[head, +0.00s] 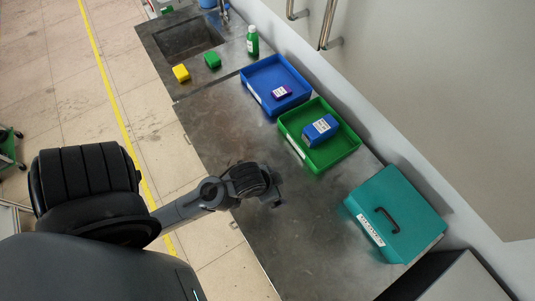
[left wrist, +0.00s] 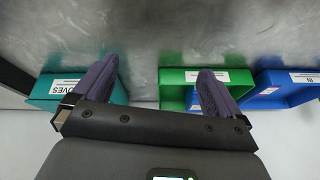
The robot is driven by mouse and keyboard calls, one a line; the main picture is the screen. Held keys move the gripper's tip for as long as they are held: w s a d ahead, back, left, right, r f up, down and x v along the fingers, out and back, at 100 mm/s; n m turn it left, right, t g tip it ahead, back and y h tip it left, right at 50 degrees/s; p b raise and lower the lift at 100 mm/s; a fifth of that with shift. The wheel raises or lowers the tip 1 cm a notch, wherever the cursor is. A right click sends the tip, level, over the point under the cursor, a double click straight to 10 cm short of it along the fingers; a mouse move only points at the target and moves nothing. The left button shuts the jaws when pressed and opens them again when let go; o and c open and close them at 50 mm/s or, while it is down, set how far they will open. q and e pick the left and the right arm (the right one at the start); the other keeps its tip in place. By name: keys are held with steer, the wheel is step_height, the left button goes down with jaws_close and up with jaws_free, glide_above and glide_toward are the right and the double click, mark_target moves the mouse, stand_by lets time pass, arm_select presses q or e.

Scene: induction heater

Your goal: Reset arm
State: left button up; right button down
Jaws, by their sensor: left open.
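My left arm reaches in from the left over the metal counter (head: 210,130) in the head view, with the left gripper (head: 277,203) above its middle. In the left wrist view the two fingers of the left gripper (left wrist: 156,75) are wide apart with nothing between them. The gripper is apart from the trays and the teal box. My right gripper is not in view.
A green tray (head: 341,154) holds a blue box (head: 320,131). A teal box (head: 410,208) with a black handle stands at right. A green bottle (head: 252,42), sponges and sink (head: 187,40) are farther off.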

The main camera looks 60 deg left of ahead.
arm_select(q)
steer(key=shift+g, duration=0.6)
steer(key=s, duration=0.1)
steer(key=s+d, duration=0.1)
steer(key=s+r, duration=0.1)
steer(key=shift+s+d, duration=0.3)
steer(key=shift+d, duration=0.1)
step_height(320, 180, up, 13)
steer(key=p, duration=1.3)
steer(key=shift+r, duration=0.2)
